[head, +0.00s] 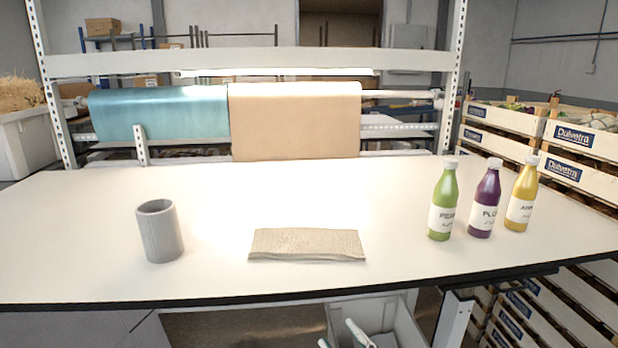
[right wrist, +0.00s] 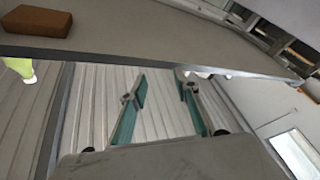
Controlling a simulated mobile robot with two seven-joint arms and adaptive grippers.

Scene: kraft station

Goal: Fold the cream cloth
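The cream cloth (head: 307,243) lies on the white table near the front edge, in the middle of the head view. It is a flat, wide strip with layered edges along its front, so it looks folded over. No gripper touches it. My right gripper shows in the right wrist view (right wrist: 160,105) with its two teal-lined fingers apart and nothing between them. What look like its fingertips (head: 342,336) show at the bottom of the head view, below the table's front edge. My left gripper is not in view.
A grey cup (head: 158,232) stands left of the cloth. Green (head: 442,205), purple (head: 485,200) and yellow (head: 521,198) bottles stand at the right. Teal (head: 160,112) and brown (head: 295,120) rolls hang behind the table. The table around the cloth is clear.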

